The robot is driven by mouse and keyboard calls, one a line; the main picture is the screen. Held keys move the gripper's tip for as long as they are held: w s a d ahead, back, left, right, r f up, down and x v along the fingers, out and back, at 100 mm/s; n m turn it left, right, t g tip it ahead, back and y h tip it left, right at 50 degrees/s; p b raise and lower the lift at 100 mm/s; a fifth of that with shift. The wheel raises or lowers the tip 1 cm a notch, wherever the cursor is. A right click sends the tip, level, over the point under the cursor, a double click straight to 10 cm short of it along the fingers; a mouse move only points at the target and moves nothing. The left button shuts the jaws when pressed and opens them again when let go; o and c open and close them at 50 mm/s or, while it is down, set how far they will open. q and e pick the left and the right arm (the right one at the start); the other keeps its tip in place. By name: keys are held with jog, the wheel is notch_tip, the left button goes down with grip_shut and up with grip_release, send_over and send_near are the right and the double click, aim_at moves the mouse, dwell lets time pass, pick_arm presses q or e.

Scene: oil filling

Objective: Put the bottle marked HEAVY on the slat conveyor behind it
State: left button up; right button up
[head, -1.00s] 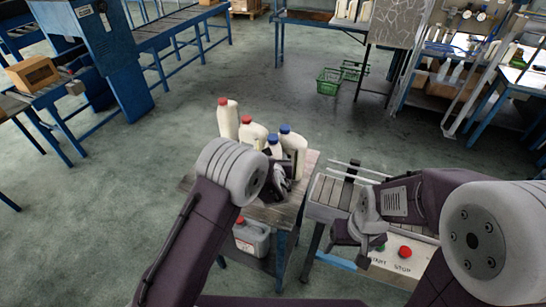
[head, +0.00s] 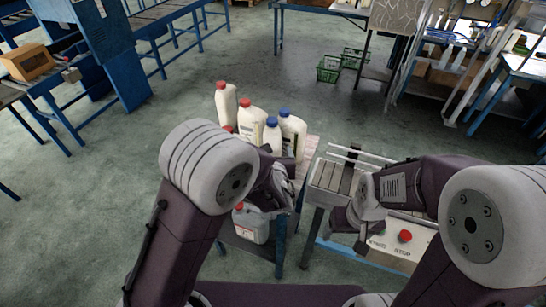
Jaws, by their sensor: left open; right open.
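Several white bottles stand close together on a small table (head: 313,150). Among them are a tall red-capped bottle (head: 226,104), a second red-capped bottle (head: 250,122), a blue-capped bottle (head: 292,133) and a smaller blue-capped bottle (head: 272,138). Another red cap shows low at the left, partly hidden by my arm. No HEAVY marking is readable. The slat conveyor (head: 333,177), with rails, stands right of the table. My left gripper (head: 287,180) is open, in front of the bottles, partly hidden by its arm. My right gripper (head: 360,235) is open at the conveyor's near side.
A control box with a red button (head: 405,236) is at the conveyor's front. A grey jug (head: 250,224) sits on the table's lower shelf. Green baskets (head: 329,69) lie on the floor behind. Open floor lies left of the table.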

pick_arm(q)
jog(key=shift+v, duration=0.95)
jog(key=s+a+f+n+g+y, duration=0.2)
jog(key=s+a+n+g+y, duration=0.1)
jog(key=a+n, duration=0.4)
jog(key=s+a+f+n+g+y, duration=0.25)
jog(key=s+a+n, duration=0.2)
jog(key=a, duration=0.55)
jog(key=s+f+n+g+h, duration=0.1)
jog(key=s+n+g+h, duration=0.2)
jog(key=n, duration=0.9)
jog(key=s+f+n+g+h, duration=0.1)
jog(key=s+n+g+h, duration=0.2)
jog(key=s+n, duration=0.7)
jog(key=shift+s+d+f+n+g, duration=0.3)
jog(key=shift+s+d+n+g, duration=0.05)
jog(key=shift+n, duration=0.8)
jog(key=shift+o, duration=0.4)
jog(key=shift+h, duration=0.25)
